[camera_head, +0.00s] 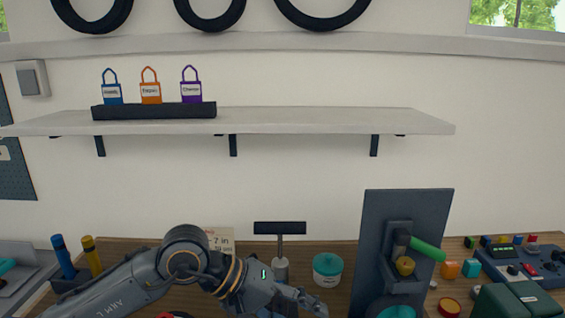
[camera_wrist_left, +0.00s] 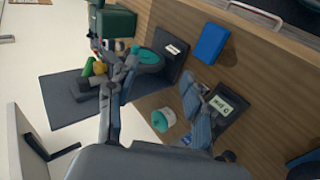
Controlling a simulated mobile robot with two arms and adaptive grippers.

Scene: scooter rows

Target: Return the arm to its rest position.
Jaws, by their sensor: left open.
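My left arm comes in from the lower left in the head view and reaches over the wooden workbench (camera_head: 130,246). Its grey left gripper (camera_head: 303,299) is low at the bottom centre, left of the dark upright panel (camera_head: 375,225) and in front of a white jar with a teal lid (camera_head: 327,272). In the left wrist view the gripper's two fingers (camera_wrist_left: 158,74) are spread apart with nothing visible held between them. The jar (camera_wrist_left: 162,120) shows there between the fingers. My right gripper is not in view.
A wall shelf (camera_head: 320,119) holds three tags on a dark stand. The panel carries a green-handled part (camera_head: 427,248). A control box (camera_head: 520,265) stands at the right. In the wrist view, a blue block (camera_wrist_left: 211,43) and a small display (camera_wrist_left: 222,103) lie on the bench.

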